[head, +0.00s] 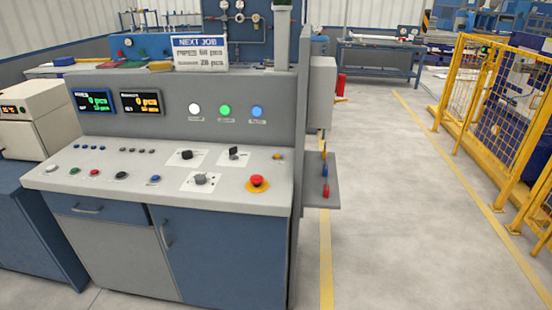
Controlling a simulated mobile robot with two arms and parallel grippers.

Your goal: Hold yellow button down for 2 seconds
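A small yellow-orange button (277,156) sits near the back right corner of the sloped grey console top (225,205). It is small in this view, and I cannot tell whether it is pressed. A red mushroom button (257,180) on a yellow round base stands in front of it and a little to the left. Neither of my grippers shows in the head view.
Black switches (187,155) on white plates sit left of the yellow-orange button. Several coloured buttons line the console's front edge, including a green one (74,171). A grey side shelf (322,195) juts out right. Open floor (400,220) lies between the console and a yellow fence (495,125).

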